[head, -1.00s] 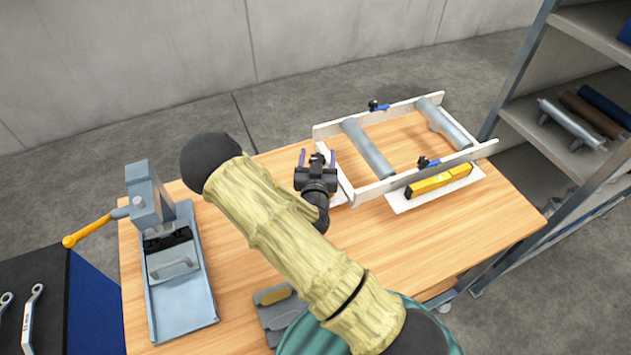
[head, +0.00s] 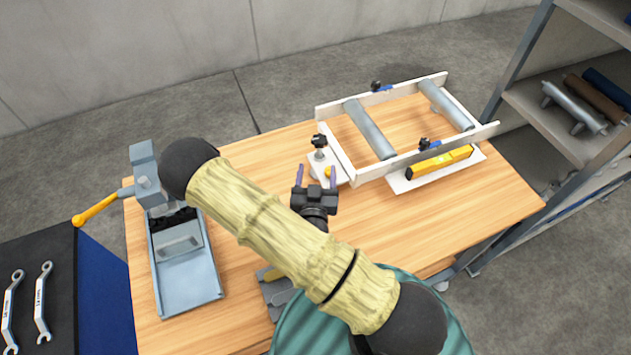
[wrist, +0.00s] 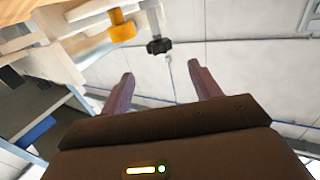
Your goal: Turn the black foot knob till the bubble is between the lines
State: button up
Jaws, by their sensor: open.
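The black foot knob (head: 320,141) stands on a short post over a white plate, at the near left corner of the roller frame (head: 345,165). It also shows in the wrist view (wrist: 158,46), beyond the fingertips and between their lines. My gripper (head: 316,173) is open and empty, on the near side of the knob and apart from it. Its two purple fingers show in the wrist view (wrist: 161,70). The yellow level (head: 440,161) lies along the frame's near right side. Its bubble is too small to read.
A grey vise-like fixture (head: 185,260) stands at left. A shelf rack (head: 550,110) stands at right. The table's right front is clear.

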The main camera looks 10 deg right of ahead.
jog(key=p+v, duration=0.2)
jog(key=v, duration=0.2)
jog(key=shift+s+p, duration=0.2)
jog(key=shift+p, duration=0.1)
dwell(1.6)
